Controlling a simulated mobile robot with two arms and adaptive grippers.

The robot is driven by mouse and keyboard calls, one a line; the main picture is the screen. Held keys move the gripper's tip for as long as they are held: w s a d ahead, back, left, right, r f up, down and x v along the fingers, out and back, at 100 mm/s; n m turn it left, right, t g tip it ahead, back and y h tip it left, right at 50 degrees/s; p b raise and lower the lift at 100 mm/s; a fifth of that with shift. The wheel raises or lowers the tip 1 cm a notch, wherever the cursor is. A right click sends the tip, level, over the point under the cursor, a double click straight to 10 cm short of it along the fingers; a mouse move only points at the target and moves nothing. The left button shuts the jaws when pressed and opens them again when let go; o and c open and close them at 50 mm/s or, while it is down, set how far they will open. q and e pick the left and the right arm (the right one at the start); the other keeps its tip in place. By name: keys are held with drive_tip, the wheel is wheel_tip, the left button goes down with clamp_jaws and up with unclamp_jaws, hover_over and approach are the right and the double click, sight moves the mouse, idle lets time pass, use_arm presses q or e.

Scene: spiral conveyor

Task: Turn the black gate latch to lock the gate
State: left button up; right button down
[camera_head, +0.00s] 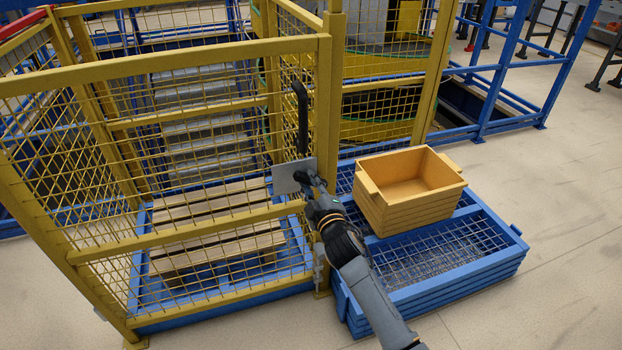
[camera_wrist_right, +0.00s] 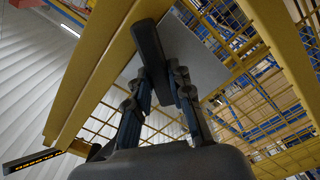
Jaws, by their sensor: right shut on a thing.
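The black latch (camera_head: 302,115) is a long bar standing roughly upright against the yellow mesh gate (camera_head: 180,222), beside a yellow post. A grey plate (camera_head: 284,178) is at its lower end. In the wrist view the latch (camera_wrist_right: 149,48) rises in front of the plate (camera_wrist_right: 198,58). My right gripper (camera_head: 307,178) is at the plate and shut on the latch's lower part. The fingers (camera_wrist_right: 158,76) flank the bar and hide part of the grip. My left gripper is not in view.
A yellow-orange crate (camera_head: 375,208) sits on a blue mesh platform (camera_head: 352,308) right of the gate, close to my right arm. A wooden pallet (camera_head: 220,212) lies inside the fence. The floor at the right (camera_head: 570,200) is clear.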

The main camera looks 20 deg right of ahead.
drive_tip(key=n, duration=0.2)
drive_tip(key=shift+a+f+n, duration=0.1)
drive_tip(key=shift+n, duration=1)
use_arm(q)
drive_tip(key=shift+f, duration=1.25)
use_arm(e)
drive_tip(key=shift+f+n, duration=0.15)
drive_tip(key=shift+n, duration=0.95)
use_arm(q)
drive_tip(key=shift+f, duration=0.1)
use_arm(e)
drive_tip(key=c, duration=1.2)
unclamp_jaws()
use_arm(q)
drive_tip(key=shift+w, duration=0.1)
